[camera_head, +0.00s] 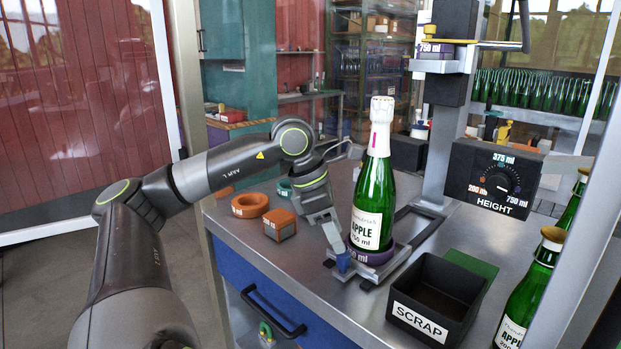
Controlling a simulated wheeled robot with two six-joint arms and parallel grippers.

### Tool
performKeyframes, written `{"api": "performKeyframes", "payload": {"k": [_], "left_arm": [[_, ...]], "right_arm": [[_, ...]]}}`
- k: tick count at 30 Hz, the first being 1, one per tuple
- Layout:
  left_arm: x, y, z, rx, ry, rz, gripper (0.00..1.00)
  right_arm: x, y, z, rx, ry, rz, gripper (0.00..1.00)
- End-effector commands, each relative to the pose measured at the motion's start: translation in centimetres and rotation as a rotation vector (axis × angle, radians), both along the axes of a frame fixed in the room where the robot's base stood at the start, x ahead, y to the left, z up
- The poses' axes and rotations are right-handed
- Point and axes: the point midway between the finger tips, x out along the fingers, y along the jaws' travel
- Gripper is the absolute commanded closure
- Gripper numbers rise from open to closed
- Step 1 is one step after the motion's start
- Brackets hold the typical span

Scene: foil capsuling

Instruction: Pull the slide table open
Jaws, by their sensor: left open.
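The slide table (403,249) sits on the metal bench, a low carriage on rails with a purple ring nest (372,256). A green bottle (374,195) labelled APPLE stands upright in the nest, with a white top. My left gripper (343,262) reaches down at the front left end of the slide table, beside a blue piece there. Its fingertips are small in view and partly hidden, so I cannot tell whether they touch it. The gripper is open. My right gripper is not in view.
A black SCRAP bin (437,297) stands right of the slide. A HEIGHT dial box (492,178) hangs on the column. An orange ring (250,205) and an orange block (280,225) lie left of my gripper. More bottles (532,290) stand at the right edge.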

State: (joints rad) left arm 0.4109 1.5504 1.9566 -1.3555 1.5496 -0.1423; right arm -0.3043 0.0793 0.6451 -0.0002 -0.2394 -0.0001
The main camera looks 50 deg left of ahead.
Motion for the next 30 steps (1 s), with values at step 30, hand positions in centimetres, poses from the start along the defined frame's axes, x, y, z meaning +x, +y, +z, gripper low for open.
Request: {"api": "performKeyframes", "payload": {"k": [30], "left_arm": [[-3.8, 3.0, 11.9, -0.001, -0.002, 0.000, 0.53]], "right_arm": [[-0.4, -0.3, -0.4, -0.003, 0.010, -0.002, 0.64]]}}
